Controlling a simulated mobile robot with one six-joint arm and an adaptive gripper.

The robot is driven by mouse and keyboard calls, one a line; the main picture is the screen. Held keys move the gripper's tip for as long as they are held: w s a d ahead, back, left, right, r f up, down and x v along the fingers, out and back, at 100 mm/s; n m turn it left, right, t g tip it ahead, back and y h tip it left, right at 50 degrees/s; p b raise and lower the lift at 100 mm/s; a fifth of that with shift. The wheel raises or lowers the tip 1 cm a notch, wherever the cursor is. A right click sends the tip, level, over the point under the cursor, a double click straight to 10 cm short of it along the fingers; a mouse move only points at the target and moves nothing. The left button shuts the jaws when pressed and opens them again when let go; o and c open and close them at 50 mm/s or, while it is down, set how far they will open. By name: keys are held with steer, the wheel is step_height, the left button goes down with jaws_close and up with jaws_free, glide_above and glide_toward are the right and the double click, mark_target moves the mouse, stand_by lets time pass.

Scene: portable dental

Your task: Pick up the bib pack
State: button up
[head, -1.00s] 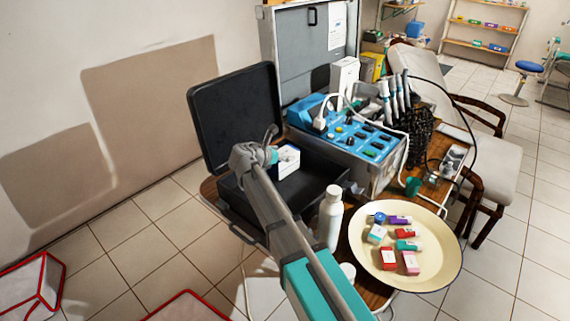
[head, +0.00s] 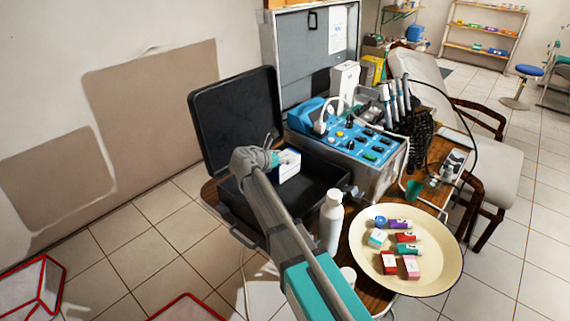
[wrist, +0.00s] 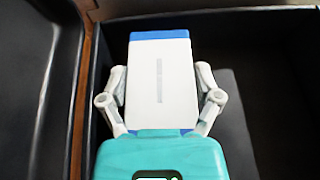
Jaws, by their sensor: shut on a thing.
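The bib pack is a white box with blue ends. In the wrist view the bib pack (wrist: 160,75) lies between the two pale fingers of my gripper (wrist: 160,85), which are shut on its sides. In the head view the bib pack (head: 289,165) shows beside my gripper (head: 272,160), partly hidden behind it. The pack is over the open black case (head: 318,185); I cannot tell whether it touches the case floor.
The case's raised lid (head: 237,115) stands at the left. A white bottle (head: 331,220) stands close to the right of my arm. A cream tray (head: 440,275) holds several small boxes. A blue control unit (head: 355,145) stands behind the case.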

mark_target(284, 156)
steer(key=shift+r, duration=0.2)
step_height(284, 156, up, 10)
steer(key=p, duration=1)
steer(key=shift+f, duration=0.2)
steer(key=shift+r, duration=0.1)
stand_by(0.4)
